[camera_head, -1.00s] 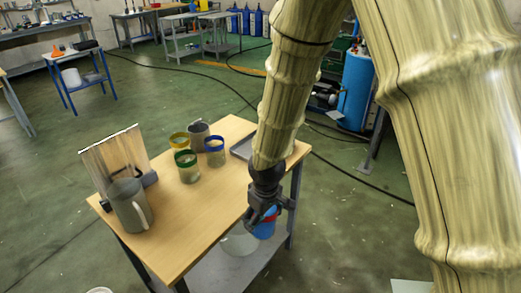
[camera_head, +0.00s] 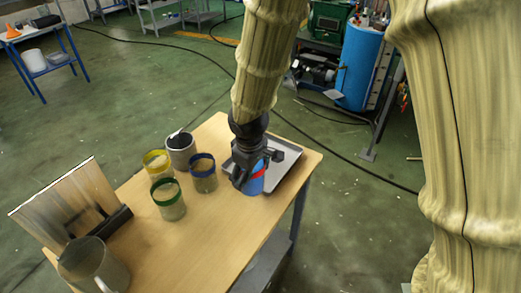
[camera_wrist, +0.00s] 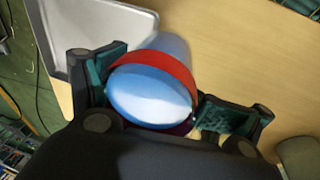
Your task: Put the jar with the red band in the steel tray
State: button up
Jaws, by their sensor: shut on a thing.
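The jar with the red band (camera_head: 256,184) is blue, and it also shows large in the wrist view (camera_wrist: 150,97) with the red band around its near end. My gripper (camera_head: 257,168) is shut on it, with one finger on each side in the wrist view (camera_wrist: 160,98). The steel tray (camera_head: 294,176) lies on the wooden table, just right of and behind the jar in the head view. In the wrist view the tray (camera_wrist: 92,22) is at the upper left. The jar is close to the tray's near-left edge; its exact height is unclear.
Jars with a blue band (camera_head: 203,180), a green band (camera_head: 170,206) and a yellow band (camera_head: 157,168) stand left of my gripper, by a grey container (camera_head: 181,152). A grey jug (camera_head: 90,266) and an upright panel (camera_head: 66,203) are farther left. The table's front middle (camera_head: 205,245) is clear.

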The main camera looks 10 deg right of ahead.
jog(key=shift+w+d+f+p, duration=0.8)
jog(key=shift+w+d, duration=0.3)
jog(key=shift+w, duration=1.2)
jog(key=shift+w+d+f+p, duration=0.8)
jog(key=shift+w+d, duration=0.25)
jog(key=shift+w, duration=1.3)
jog(key=shift+w+d+f+p, duration=0.75)
jog(key=shift+w+d, duration=0.35)
jog(key=shift+w, duration=1.2)
jog(key=o, duration=1.7)
jog(key=shift+o, duration=0.3)
jog(key=shift+r, duration=0.55)
notch_tip(320, 180, up, 11)
jog(key=s+b, duration=0.1)
jog(key=s, duration=0.1)
jog(key=shift+s+a+b, duration=0.2)
jog(key=shift+s+b, duration=0.05)
jog(key=shift+b, duration=0.15)
jog(key=shift+f, duration=0.1)
